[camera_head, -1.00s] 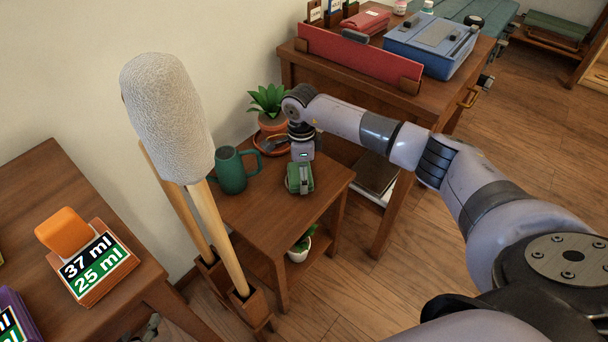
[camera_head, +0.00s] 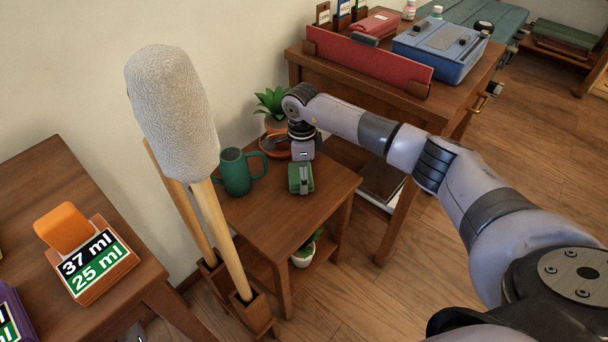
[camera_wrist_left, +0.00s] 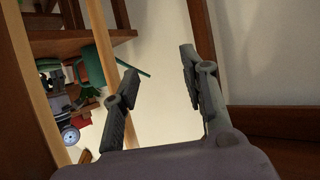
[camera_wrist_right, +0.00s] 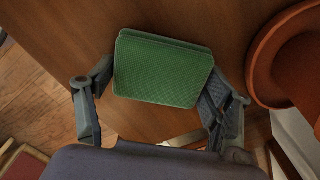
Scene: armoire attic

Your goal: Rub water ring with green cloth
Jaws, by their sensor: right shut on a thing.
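The green cloth (camera_wrist_right: 162,70) is a folded pad between the fingers of my right gripper (camera_wrist_right: 160,95) in the right wrist view. In the head view, the right gripper (camera_head: 301,180) points down over the small side table (camera_head: 262,220), shut on the green cloth (camera_head: 294,184). The cloth is at or just above the tabletop; I cannot tell if it touches. No water ring shows; the gripper and cloth may cover it. My left gripper (camera_wrist_left: 158,95) is open and empty in the left wrist view, and is out of the head view.
A green mug (camera_head: 235,172) stands on the table left of the cloth. A potted plant (camera_head: 272,108) on an orange saucer (camera_wrist_right: 290,60) is behind the gripper. A long-handled fluffy duster (camera_head: 172,110) rises in front at left. A desk (camera_head: 300,62) stands behind right.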

